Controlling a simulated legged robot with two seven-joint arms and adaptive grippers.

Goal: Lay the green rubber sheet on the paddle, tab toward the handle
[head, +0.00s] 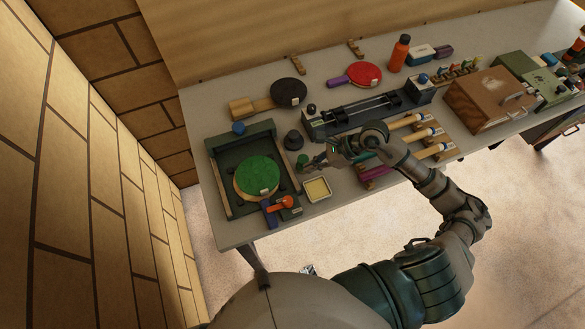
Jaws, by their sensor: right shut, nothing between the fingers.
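The green rubber sheet (260,172) lies on the round face of the paddle (241,194), with a rim of pale wood showing along its lower left side. A small white tab (263,192) is at the sheet's near edge, on the side of the paddle's blue handle (269,215). The paddle rests in a dark green frame (220,184). My right gripper (307,169) is shut and empty, just right of the frame and apart from the sheet. My left gripper is out of view.
An orange-handled tool (281,204) lies at the paddle's handle. A shallow yellow tray (317,189) sits just below my right gripper. A dark knob (294,140), a black paddle (288,92) and a red paddle (365,75) lie farther back. A brown box (485,100) stands right.

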